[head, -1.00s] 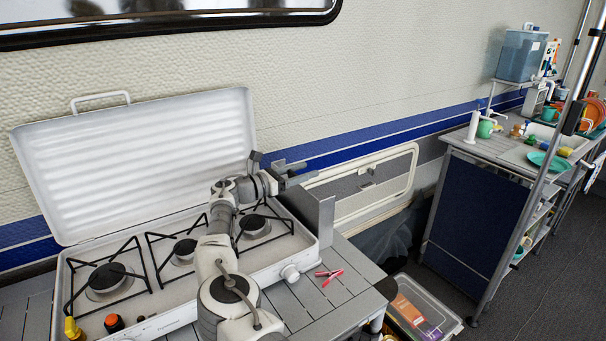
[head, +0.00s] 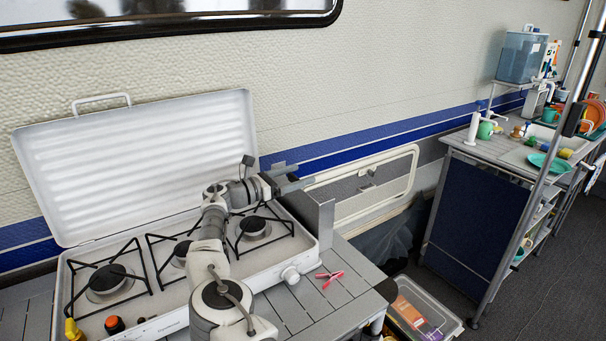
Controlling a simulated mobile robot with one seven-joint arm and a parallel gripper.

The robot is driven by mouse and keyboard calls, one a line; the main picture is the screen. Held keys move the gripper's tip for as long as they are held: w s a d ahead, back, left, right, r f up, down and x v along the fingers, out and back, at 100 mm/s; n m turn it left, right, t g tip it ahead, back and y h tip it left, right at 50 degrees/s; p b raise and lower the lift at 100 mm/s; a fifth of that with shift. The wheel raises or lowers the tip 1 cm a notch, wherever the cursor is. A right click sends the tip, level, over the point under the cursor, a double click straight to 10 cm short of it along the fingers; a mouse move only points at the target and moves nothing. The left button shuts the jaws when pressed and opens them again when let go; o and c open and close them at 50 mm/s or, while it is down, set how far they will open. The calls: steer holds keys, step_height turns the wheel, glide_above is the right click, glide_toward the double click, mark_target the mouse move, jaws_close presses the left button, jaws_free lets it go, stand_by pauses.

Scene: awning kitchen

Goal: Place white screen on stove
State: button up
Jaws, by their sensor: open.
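The stove (head: 62,300) is a white three-burner unit with black pot grates. A large white ribbed panel (head: 140,165) with a handle stands upright along its back, like a raised lid. A smaller pale grey upright panel (head: 327,226) stands at the stove's right end; I cannot tell which panel is the white screen. My gripper (head: 304,178) is open and empty, pointing right, above the stove's back right corner. It appears just above and left of the small panel, apart from it. My arm crosses the stove and hides part of the middle and right burners.
Red-pink tongs or a clip (head: 330,278) lie on the slatted table (head: 315,302) right of the stove. A clear bin (head: 440,310) stands on the floor. A hatch (head: 365,190) is in the wall behind. A sink table (head: 505,150) with dishes stands at the far right.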

steer(key=v, duration=1)
steer(key=d+r+m+g+y, duration=0.1)
steer(key=d+r+m+g, duration=0.15)
steer(key=d, duration=0.55)
steer(key=d+r+m+g+y, duration=0.1)
steer(key=d+r+m+g, duration=0.2)
steer(key=d, duration=0.5)
steer(key=s+d+m+g+y, duration=0.2)
steer(key=s+d+m+y, duration=0.15)
steer(key=d, duration=0.35)
steer(key=s+d+m+g+y, duration=0.2)
steer(key=s+d+m, duration=0.25)
steer(key=d, duration=0.25)
steer(key=s+a+r+m+t+y, duration=0.1)
steer(key=s+m, duration=0.4)
steer(key=s, duration=1.2)
steer(key=s+a+r+m+t+y, duration=0.2)
steer(key=s+a+m+t+y, duration=0.2)
steer(key=s, duration=1.3)
steer(key=shift+m+y, duration=1.15)
steer(key=shift+y, duration=0.1)
steer(key=shift+s+p, duration=0.1)
steer(key=shift+p, duration=0.2)
